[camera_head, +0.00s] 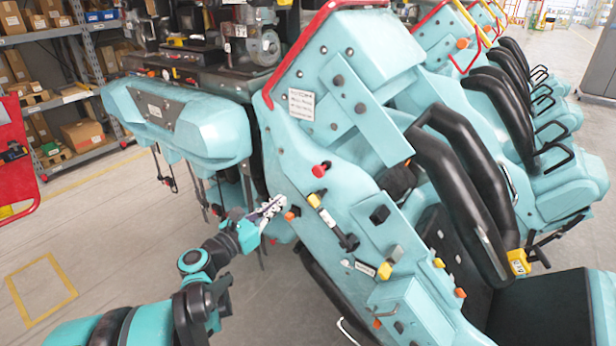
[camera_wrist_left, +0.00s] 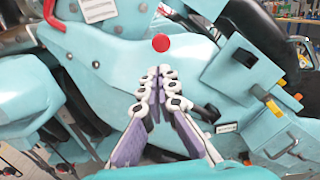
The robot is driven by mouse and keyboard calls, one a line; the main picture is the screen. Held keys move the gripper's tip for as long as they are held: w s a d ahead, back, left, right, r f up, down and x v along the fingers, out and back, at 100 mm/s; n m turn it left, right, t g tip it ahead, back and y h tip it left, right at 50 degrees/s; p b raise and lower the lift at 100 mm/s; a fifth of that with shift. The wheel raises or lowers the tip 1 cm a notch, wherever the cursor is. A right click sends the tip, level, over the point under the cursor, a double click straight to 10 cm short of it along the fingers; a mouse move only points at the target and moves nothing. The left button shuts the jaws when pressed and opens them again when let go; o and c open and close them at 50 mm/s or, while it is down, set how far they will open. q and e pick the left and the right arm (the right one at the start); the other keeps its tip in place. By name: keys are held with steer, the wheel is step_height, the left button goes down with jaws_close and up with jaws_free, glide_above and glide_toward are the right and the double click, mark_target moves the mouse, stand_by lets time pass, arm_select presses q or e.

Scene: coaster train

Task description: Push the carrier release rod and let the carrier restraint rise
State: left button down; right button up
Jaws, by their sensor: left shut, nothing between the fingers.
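The carrier (camera_head: 350,190) is a teal coaster car with a tilted side panel. A red round-ended knob (camera_head: 320,170) sticks out of this panel and shows as a red disc in the left wrist view (camera_wrist_left: 161,43). The black padded restraint (camera_head: 468,190) lies down over the seat. My left gripper (camera_head: 281,200) is shut and empty, pointing at the panel below and left of the red knob, apparently apart from it. My right gripper is out of view.
Orange blocks, such as one (camera_head: 292,215) close to my left gripper, and yellow fittings (camera_head: 385,271) stick out of the panel. A teal front section (camera_head: 180,120) hangs at left. Shelves with boxes (camera_head: 82,135) stand behind. The floor at lower left is clear.

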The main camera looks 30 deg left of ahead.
mark_target(317, 174)
arm_select(q)
steer(key=shift+w, duration=0.1)
steer(key=w, duration=0.4)
steer(key=w+d, duration=0.1)
steer(key=w, duration=0.4)
steer(key=w+b, duration=0.1)
steer(key=w, duration=0.3)
steer(key=shift+w+d+r, duration=0.15)
steer(key=shift+d, duration=0.1)
steer(key=shift+w, duration=0.25)
